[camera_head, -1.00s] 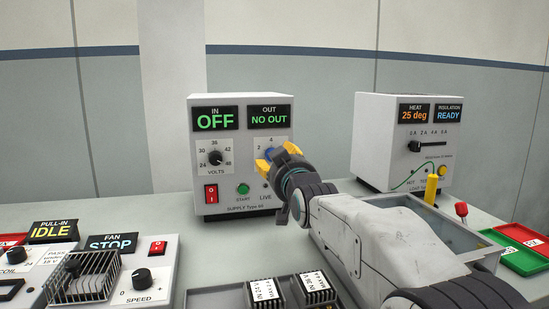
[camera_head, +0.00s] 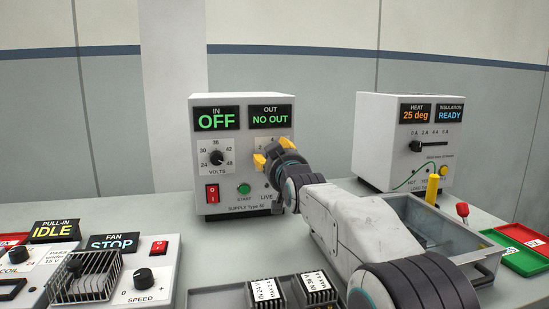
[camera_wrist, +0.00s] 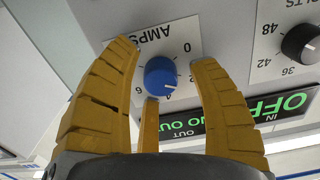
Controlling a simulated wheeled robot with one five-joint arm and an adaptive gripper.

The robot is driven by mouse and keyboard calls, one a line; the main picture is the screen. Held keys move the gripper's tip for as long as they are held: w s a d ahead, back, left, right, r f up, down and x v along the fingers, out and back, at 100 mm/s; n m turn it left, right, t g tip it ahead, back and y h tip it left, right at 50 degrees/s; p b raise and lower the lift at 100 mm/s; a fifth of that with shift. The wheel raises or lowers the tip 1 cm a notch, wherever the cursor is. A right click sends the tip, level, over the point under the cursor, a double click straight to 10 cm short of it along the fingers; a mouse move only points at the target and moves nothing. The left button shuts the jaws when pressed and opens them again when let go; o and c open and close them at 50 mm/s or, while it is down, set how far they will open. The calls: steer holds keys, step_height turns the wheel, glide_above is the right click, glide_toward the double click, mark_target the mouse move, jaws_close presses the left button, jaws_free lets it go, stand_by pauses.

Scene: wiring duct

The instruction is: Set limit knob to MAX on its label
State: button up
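The blue knob (camera_wrist: 162,75) sits on the supply's AMPS dial, with 0 and 6 readable around it. Its white mark shows on its lower right side in the wrist view, but the exact setting is unclear. My gripper (camera_head: 272,152) is at the front of the supply box (camera_head: 243,206), covering the knob in the head view. In the wrist view my gripper (camera_wrist: 166,62) is open. Its yellow fingers stand on both sides of the knob with visible gaps, and a third finger is just below it. No label with the word MAX is legible on this dial.
The black VOLTS knob (camera_head: 217,157), red switch (camera_head: 212,193) and green START button (camera_head: 244,189) are on the same face. The supply displays (camera_head: 217,119) read OFF and NO OUT. A tray with labelled black blocks (camera_head: 318,288) stands in front. A second box (camera_head: 405,150) is right.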

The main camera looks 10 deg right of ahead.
jaws_close()
stand_by(0.3)
steer(key=shift+a+r+m+b, duration=0.1)
steer(key=shift+m+b, duration=0.45)
steer(key=shift+m, duration=5.35)
steer(key=shift+r+m+b, duration=0.1)
steer(key=shift+m+b, duration=0.45)
steer(key=shift+m, duration=5.35)
steer(key=shift+r, duration=0.1)
steer(key=shift+o, duration=0.4)
jaws_free()
